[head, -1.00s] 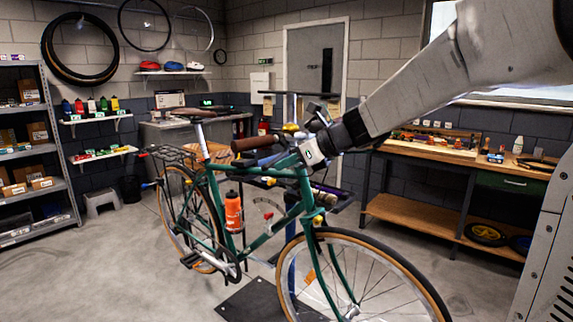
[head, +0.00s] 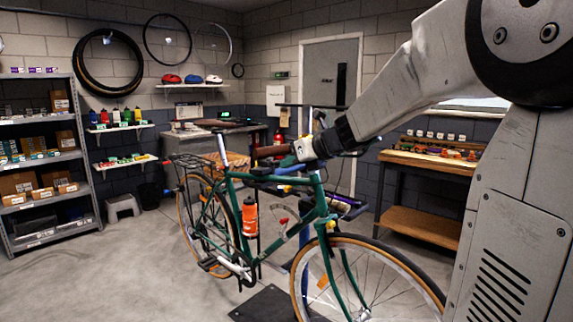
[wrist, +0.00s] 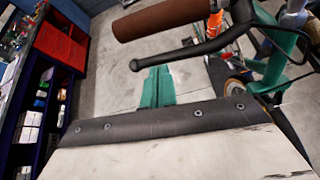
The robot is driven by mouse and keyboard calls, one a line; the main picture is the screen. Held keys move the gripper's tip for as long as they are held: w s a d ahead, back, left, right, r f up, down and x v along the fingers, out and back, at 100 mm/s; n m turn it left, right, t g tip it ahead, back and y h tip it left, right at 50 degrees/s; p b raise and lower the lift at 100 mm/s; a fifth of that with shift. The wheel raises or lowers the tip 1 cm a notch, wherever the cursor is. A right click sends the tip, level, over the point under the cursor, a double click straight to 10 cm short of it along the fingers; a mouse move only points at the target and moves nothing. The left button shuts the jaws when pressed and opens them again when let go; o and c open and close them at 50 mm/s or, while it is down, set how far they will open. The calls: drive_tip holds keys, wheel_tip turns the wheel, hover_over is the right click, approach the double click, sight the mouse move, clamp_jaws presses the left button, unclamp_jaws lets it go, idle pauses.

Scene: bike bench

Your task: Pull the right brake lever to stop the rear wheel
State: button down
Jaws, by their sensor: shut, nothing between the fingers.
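The green bicycle (head: 272,213) stands on a repair stand, its rear wheel (head: 182,222) at the left. In the wrist view, a brown handlebar grip (wrist: 165,18) crosses the top. The black brake lever (wrist: 195,49) runs below it, ending in a ball tip at its left. My gripper (wrist: 158,72) shows as two green fingers pressed together, empty. Its tips appear just below the lever's ball end in the picture; I cannot tell whether they touch. In the head view, my wrist hangs beside the handlebar, near a brown grip (head: 272,152); the fingers are hard to make out.
The front wheel (head: 372,282) is at the lower right, close to my arm. An orange bottle (head: 250,217) sits on the frame. Grey shelving (head: 75,150) stands at the left and a wooden workbench (head: 425,165) at the right.

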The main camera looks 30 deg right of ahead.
drive_tip(key=shift+s+d+f, duration=0.25)
drive_tip(key=shift+s+d, duration=0.1)
drive_tip(key=shift+d, duration=0.15)
drive_tip(key=s+d+r, duration=0.2)
drive_tip(key=s+d, duration=0.2)
drive_tip(key=s, duration=0.7)
drive_tip(key=shift+s+d+r, duration=0.15)
drive_tip(key=shift+s+r, duration=0.05)
drive_tip(key=shift+r, duration=0.2)
